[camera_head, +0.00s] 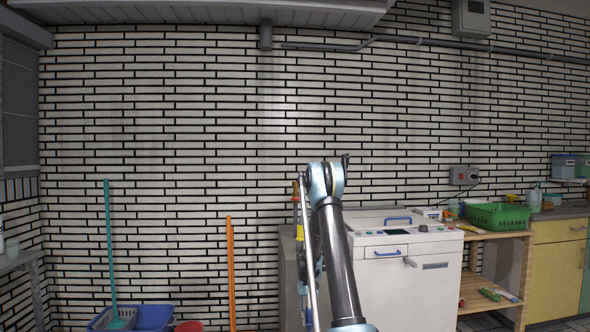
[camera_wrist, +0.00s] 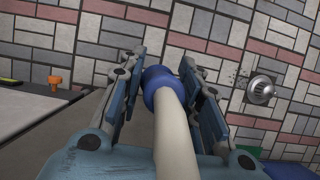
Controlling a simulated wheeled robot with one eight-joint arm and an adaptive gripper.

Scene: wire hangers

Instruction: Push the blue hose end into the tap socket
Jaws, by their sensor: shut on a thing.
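In the wrist view, my gripper (camera_wrist: 165,68) is shut on the blue hose end (camera_wrist: 160,84), with a finger on either side of it. The pale hose (camera_wrist: 175,140) runs from it toward the bottom of the picture. A round silver fitting on the tiled wall, which looks like the tap socket (camera_wrist: 260,90), is to the right of the gripper. The hose end is apart from it and points toward the wall, left of the fitting. In the head view, my arm hides the gripper and the hose end, and I cannot make out the socket.
A white machine (camera_head: 405,275) with blue handles stands right of my arm. A green basket (camera_head: 498,216) sits on a wooden bench farther right. An orange pole (camera_head: 230,270), a teal broom (camera_head: 109,250) and blue tubs (camera_head: 152,316) are at left. An orange knob (camera_wrist: 55,80) shows in the wrist view.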

